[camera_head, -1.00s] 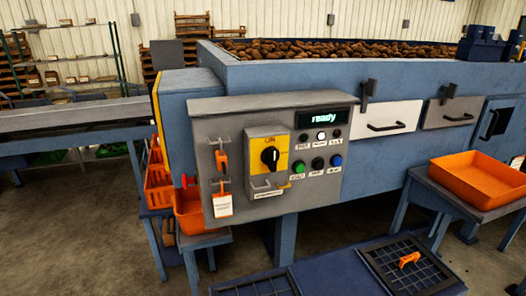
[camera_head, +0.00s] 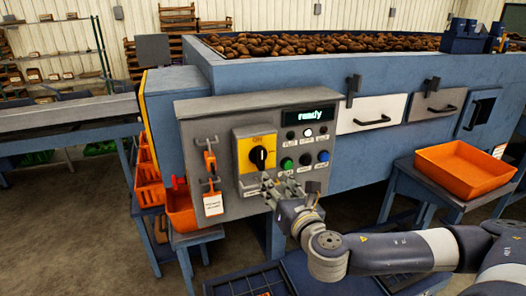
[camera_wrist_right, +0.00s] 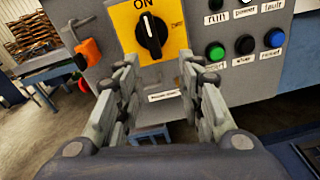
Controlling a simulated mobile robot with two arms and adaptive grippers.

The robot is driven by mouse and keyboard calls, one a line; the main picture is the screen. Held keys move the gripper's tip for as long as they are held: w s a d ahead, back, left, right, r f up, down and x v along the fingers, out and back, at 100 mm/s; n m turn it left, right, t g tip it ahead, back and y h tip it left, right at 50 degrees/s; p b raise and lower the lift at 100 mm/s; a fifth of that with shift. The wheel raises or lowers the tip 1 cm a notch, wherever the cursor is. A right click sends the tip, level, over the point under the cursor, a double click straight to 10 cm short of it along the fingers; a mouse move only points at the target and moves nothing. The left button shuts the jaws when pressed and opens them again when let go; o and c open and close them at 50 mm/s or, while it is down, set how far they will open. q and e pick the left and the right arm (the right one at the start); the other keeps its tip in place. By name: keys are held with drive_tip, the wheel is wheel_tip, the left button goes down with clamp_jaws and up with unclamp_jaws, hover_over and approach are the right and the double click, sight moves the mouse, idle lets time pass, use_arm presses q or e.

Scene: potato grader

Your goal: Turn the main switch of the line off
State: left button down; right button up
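The main switch (camera_head: 258,157) is a black rotary knob on a yellow plate, on the grey control panel (camera_head: 190,130). Its white mark points up towards the word ON. It also shows in the right wrist view (camera_wrist_right: 151,34), upright and ahead of the fingers. My right gripper (camera_head: 270,185) is in front of the panel, just below and right of the knob. In the right wrist view my right gripper (camera_wrist_right: 158,75) is open, its two fingers apart with nothing between them. I see no contact with the knob. My left gripper is not in view.
An orange padlock (camera_head: 210,163) and a tag (camera_head: 213,204) hang left of the switch. Green, black and blue buttons (camera_head: 305,159) sit right of it, below a display (camera_head: 310,116) reading "ready". An orange tray (camera_head: 462,168) stands on a table at right.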

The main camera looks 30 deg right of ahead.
sight(262, 152)
wheel_tip(262, 152, up, 4)
drive_tip(key=s+n+t, duration=0.1)
drive_tip(key=n, duration=0.1)
drive_tip(key=b+x, duration=0.2)
drive_tip(key=x, duration=0.1)
drive_tip(key=b+x, duration=0.4)
drive_tip(key=x, duration=0.1)
drive_tip(key=shift+w+a+r, duration=0.2)
drive_tip(key=shift+w+a, duration=0.1)
drive_tip(key=shift+w, duration=0.1)
drive_tip(key=shift+x, duration=0.8)
drive_tip(key=shift+f+n, duration=0.1)
drive_tip(key=shift+n, duration=0.2)
clamp_jaws()
